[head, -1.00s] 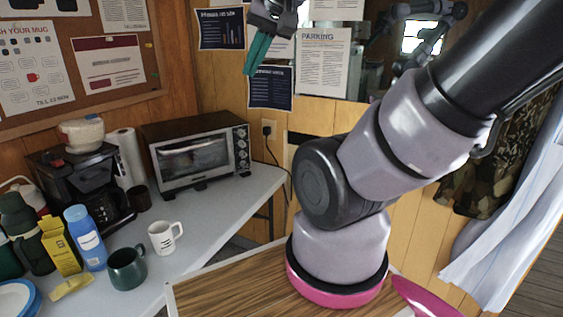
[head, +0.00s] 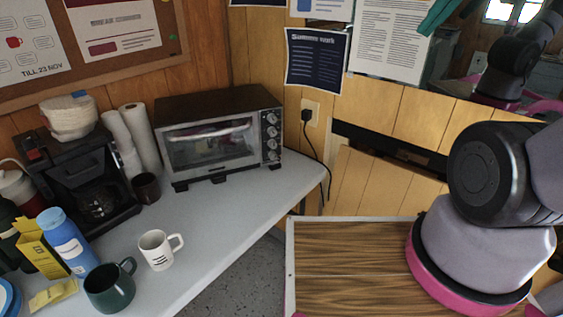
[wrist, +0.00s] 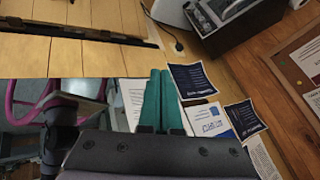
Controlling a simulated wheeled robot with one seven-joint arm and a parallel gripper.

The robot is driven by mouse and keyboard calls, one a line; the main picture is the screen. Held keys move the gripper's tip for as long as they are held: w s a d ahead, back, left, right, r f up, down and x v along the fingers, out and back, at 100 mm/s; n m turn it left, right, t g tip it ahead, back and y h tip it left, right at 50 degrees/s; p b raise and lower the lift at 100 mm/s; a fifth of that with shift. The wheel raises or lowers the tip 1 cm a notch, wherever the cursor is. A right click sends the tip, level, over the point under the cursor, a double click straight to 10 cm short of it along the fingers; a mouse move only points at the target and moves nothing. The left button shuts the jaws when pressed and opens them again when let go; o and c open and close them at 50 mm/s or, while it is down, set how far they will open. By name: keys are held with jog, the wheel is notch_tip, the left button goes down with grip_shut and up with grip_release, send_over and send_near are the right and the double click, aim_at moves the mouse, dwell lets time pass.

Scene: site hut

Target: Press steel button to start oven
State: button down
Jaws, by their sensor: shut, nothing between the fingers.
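The toaster oven (head: 212,145) stands at the back right of the grey table, its glass door shut. Its control panel (head: 271,137) on the right side of the front has several round silvery controls in a column. I cannot tell which of them is the steel button. The oven also shows tilted at the top of the wrist view (wrist: 238,22). My gripper (wrist: 160,74) has teal fingers held together and empty, in front of wall papers and well apart from the oven. In the head view only a teal part of my gripper (head: 438,16) shows at the top edge.
A white mug (head: 156,250), green mug (head: 109,289), blue bottle (head: 68,243) and coffee maker (head: 85,185) stand left on the table (head: 215,215). The table is clear before the oven. A cord hangs from the wall socket (head: 309,113) right of the oven.

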jog(key=w+a+f+n, duration=0.45)
jog(key=w+f, duration=0.55)
jog(key=w, duration=0.3)
jog(key=w+a+f+n, duration=0.45)
jog(key=w+f, duration=0.55)
jog(key=w, duration=0.3)
jog(key=w+a+f+n+y, duration=0.15)
jog(key=a+f, duration=0.25)
jog(key=f, duration=0.4)
jog(key=w+a+f+n, duration=0.1)
jog(key=a+f+n, duration=0.1)
jog(key=a+f, duration=0.5)
jog(key=s+a+f+n+y, duration=0.1)
jog(key=s+f, duration=0.1)
jog(key=f, duration=0.4)
jog(key=s+a+f+n, duration=0.1)
jog(key=s+a+f, duration=0.1)
jog(key=f, duration=0.4)
jog(key=s+a+f+n+y, duration=0.1)
jog(key=s+f+n, duration=0.1)
jog(key=f, duration=0.5)
jog(key=shift+s+a+y, duration=0.35)
jog(key=shift+s+a, duration=0.05)
jog(key=shift+s, duration=0.15)
